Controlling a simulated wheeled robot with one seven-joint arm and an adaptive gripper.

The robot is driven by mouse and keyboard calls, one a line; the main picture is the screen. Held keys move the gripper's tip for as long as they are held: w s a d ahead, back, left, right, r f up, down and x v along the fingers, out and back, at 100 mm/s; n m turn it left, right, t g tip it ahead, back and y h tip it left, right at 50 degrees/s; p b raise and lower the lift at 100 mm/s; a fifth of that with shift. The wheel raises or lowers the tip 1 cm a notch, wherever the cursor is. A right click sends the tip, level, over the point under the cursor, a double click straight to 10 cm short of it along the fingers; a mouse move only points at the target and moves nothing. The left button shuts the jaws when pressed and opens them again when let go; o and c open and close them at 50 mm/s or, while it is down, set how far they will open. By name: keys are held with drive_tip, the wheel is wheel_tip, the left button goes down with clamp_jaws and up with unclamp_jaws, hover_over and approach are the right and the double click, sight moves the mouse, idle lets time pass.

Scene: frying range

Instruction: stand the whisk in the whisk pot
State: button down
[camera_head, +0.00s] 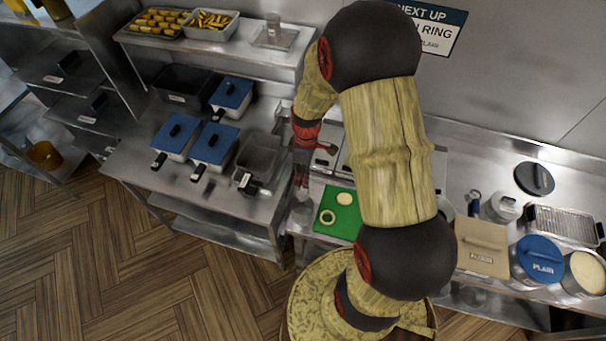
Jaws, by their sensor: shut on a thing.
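My gripper (301,180) hangs down at the end of my arm, over the gap between the left steel table and the counter with the green board. It is small and partly hidden in this view. It is shut on what looks like the whisk (302,210), a pale wiry shape pointing down below the fingers. I cannot make out the whisk pot for certain; my arm hides part of the counter behind it.
A green board (339,212) with two pale rings lies right of my gripper. A grey open container (257,158) and blue-lidded containers (214,145) stand left. Right of my arm are a beige lid (483,247), a blue PLAIN lid (540,259) and a wire rack (563,224).

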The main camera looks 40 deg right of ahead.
drive_tip(key=shift+w+f, duration=0.15)
drive_tip(key=shift+f, duration=0.45)
drive_tip(key=shift+s+f+b, duration=0.2)
drive_tip(key=shift+f+b, duration=0.65)
drive_tip(key=shift+f, duration=0.2)
wheel_tip(320, 180, down, 10)
drive_tip(key=b, duration=0.7)
drive_tip(key=shift+r, duration=0.15)
drive_tip(key=shift+w, duration=0.1)
drive_tip(key=c, duration=1.6)
unclamp_jaws()
drive_tip(key=shift+c, duration=0.2)
drive_tip(key=shift+o, duration=0.3)
drive_tip(key=shift+r, duration=0.1)
wheel_tip(320, 180, up, 12)
drive_tip(key=d, duration=0.1)
drive_tip(key=shift+w, duration=0.4)
